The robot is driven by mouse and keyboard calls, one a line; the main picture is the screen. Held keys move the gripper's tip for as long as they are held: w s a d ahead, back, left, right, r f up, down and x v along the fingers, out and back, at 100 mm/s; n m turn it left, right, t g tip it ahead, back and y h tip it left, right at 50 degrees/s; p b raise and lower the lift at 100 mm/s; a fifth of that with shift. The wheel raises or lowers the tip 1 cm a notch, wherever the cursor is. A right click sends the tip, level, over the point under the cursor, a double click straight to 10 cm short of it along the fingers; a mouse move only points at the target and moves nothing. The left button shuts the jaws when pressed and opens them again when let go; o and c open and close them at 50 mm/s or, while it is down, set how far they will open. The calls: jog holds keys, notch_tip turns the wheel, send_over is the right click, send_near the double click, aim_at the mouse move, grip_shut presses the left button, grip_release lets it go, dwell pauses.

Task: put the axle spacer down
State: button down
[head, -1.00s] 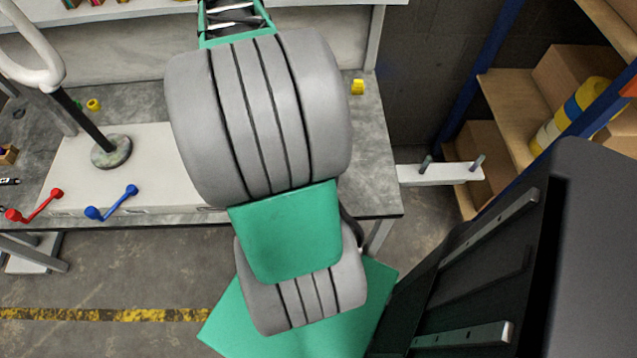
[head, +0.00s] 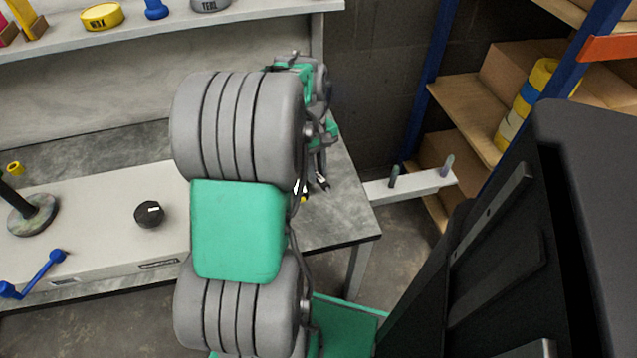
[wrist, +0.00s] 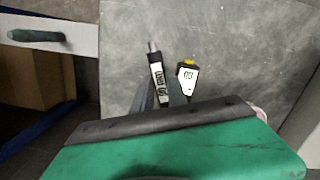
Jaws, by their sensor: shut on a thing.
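My gripper (head: 320,178) hangs low over the right end of the grey workbench (head: 340,205) in the head view, largely behind my arm. In the wrist view its two grey fingers (wrist: 161,92) point down toward the bench top, close together. The axle spacer between them cannot be made out, as the fingers and the green gripper housing hide it. A black-and-white labelled stick (wrist: 157,76) and a white gauge with a yellow top (wrist: 187,76) lie on the bench right by the fingers. I cannot tell whether the fingers touch them.
A long pale box with a black knob (head: 149,214) covers the bench left of my arm. A white bar with two pegs (head: 410,187) sticks out right of the bench. Shelving with cardboard boxes (head: 530,70) stands right. Bare bench top surrounds the two small tools.

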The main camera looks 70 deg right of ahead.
aim_at(318, 172)
jog(key=shift+s+d+f+b, duration=0.1)
jog(key=shift+d+f+b, duration=0.1)
jog(key=shift+f, duration=0.5)
jog(key=shift+s+d+f+b, duration=0.1)
jog(key=shift+f+b, duration=0.05)
jog(key=shift+f, duration=0.5)
jog(key=shift+s+d+f+b, duration=0.1)
jog(key=shift+f+b, duration=0.1)
jog(key=shift+f, duration=0.5)
jog(key=shift+f, duration=0.1)
jog(key=c, duration=1.6)
grip_release()
